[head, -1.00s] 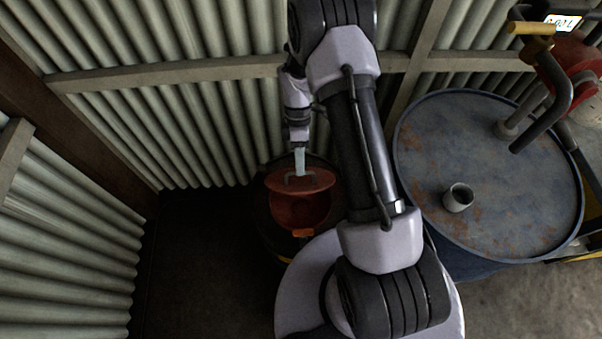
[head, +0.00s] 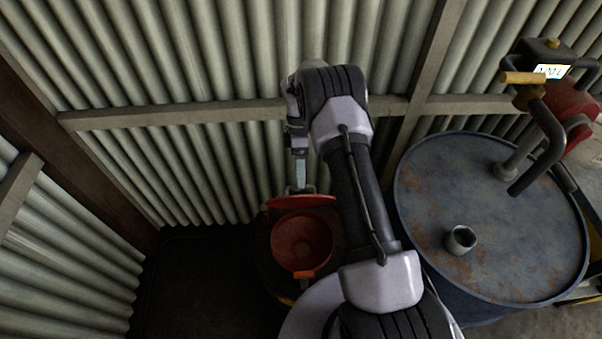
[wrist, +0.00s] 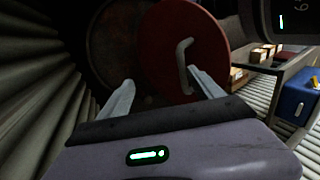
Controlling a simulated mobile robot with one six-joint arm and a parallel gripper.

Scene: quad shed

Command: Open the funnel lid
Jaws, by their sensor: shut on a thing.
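The red funnel (head: 301,243) stands low by the corrugated wall, with its bowl showing in the head view. Its red lid (head: 318,200) is raised at the back of the bowl and seen nearly edge-on. In the wrist view the lid (wrist: 215,48) is a red disc with a pale bar handle (wrist: 181,58). My gripper (head: 300,187) is at the lid's upper side, shut on the handle. In the wrist view the fingertips (wrist: 165,88) look spread, and the exact contact is hard to see. An orange tab (head: 303,274) is on the funnel's front rim.
A red pump with a dark handle (head: 545,140) rises at the drum's far edge. Corrugated walls close off the back and left. Dark floor (head: 190,285) is clear left of the funnel.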

